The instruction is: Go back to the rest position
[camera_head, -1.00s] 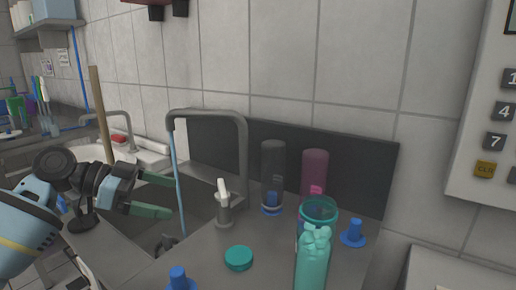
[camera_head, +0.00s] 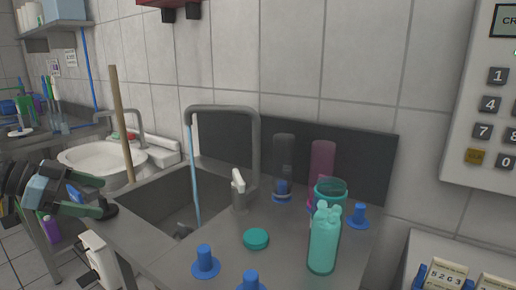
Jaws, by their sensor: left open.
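My left gripper (camera_head: 94,194) is at the left edge of the head view, left of the sink (camera_head: 170,205). Its two green fingers are apart with nothing between them. My right gripper is not in view. On the steel counter (camera_head: 215,240) stand a teal bottle (camera_head: 323,240), a teal open-topped container (camera_head: 330,187) behind it, a dark cylinder (camera_head: 284,160) and a purple cylinder (camera_head: 321,165). A round teal lid (camera_head: 256,238) lies flat on the counter. Water runs from the tall faucet (camera_head: 256,135) into the sink.
Blue stoppers (camera_head: 205,262) stand at the counter's front, with another (camera_head: 358,216) at the right. A wooden pole (camera_head: 121,120) rises beside the white basin (camera_head: 95,158). A keypad panel (camera_head: 485,100) hangs at the right. Numbered cards (camera_head: 445,275) sit at lower right.

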